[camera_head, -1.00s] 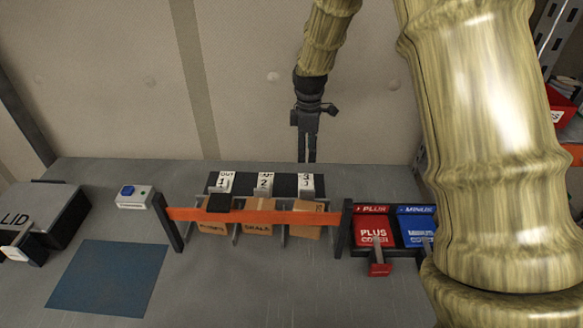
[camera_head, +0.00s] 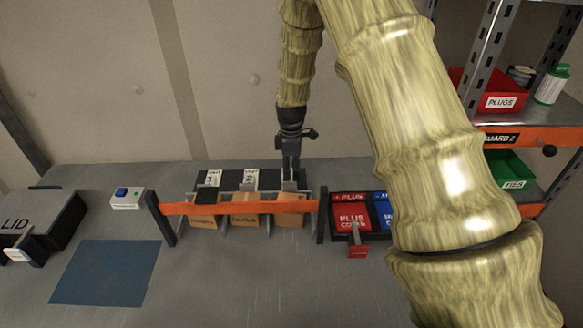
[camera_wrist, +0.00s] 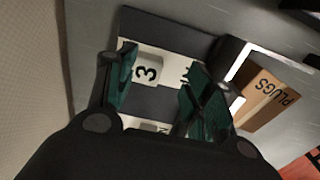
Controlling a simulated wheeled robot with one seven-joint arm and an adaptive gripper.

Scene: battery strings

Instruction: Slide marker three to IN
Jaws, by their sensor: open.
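Marker three (camera_wrist: 148,69) is a small pale block with a black 3, on a dark strip. In the wrist view it lies between the two open fingers of my gripper (camera_wrist: 157,82). Lettering on the white patch beside it is partly covered by the right finger and cannot be read. In the head view my gripper (camera_head: 290,178) points down over the right end of the dark strip (camera_head: 231,181) and hides marker three. Whether the fingers touch the marker cannot be told.
Markers one (camera_head: 212,179) and two (camera_head: 250,180) stand to the left on the strip. An orange rail (camera_head: 172,209) and cardboard boxes (camera_head: 290,217) are in front. Red PLUS (camera_head: 351,217) and blue MINUS (camera_head: 384,211) covers are at right; a blue mat (camera_head: 105,272) lies front left.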

